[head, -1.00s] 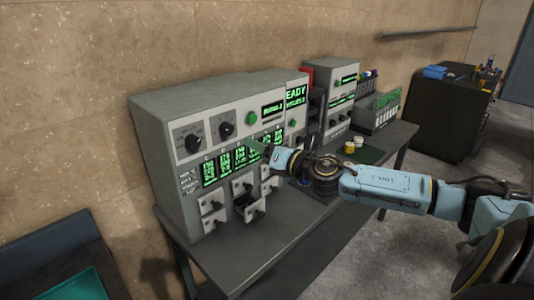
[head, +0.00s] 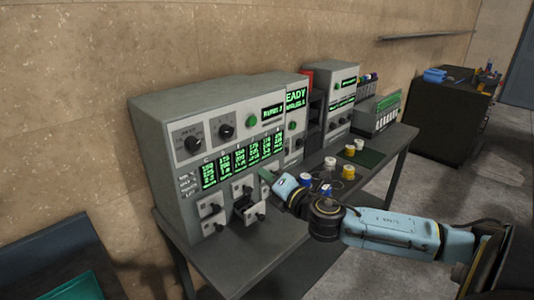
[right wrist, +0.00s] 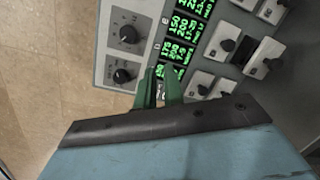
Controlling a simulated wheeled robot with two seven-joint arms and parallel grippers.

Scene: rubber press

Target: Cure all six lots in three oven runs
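The grey oven unit (head: 150,120) stands at the left of the bench, with a lit green table display (head: 240,160), knobs and a green button. Below the display are two rows of small drawers with dark knobs. One lower drawer (head: 247,212) stands pulled out, showing a dark inside. My right gripper (head: 266,176) is just in front of the panel, at the right end of the drawers. In the right wrist view its green fingers (right wrist: 160,72) are slightly apart with nothing visible between them. Small pots with blue (head: 305,179), white (head: 359,145) and yellow (head: 348,172) colouring stand beyond it. My left gripper is not in view.
A second unit (head: 296,100) reading READY and a taller instrument (head: 335,95) stand along the wall. A rack (head: 378,118) is at the bench's far end. A dark cabinet (head: 455,115) stands beyond. The bench front (head: 225,270) is clear.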

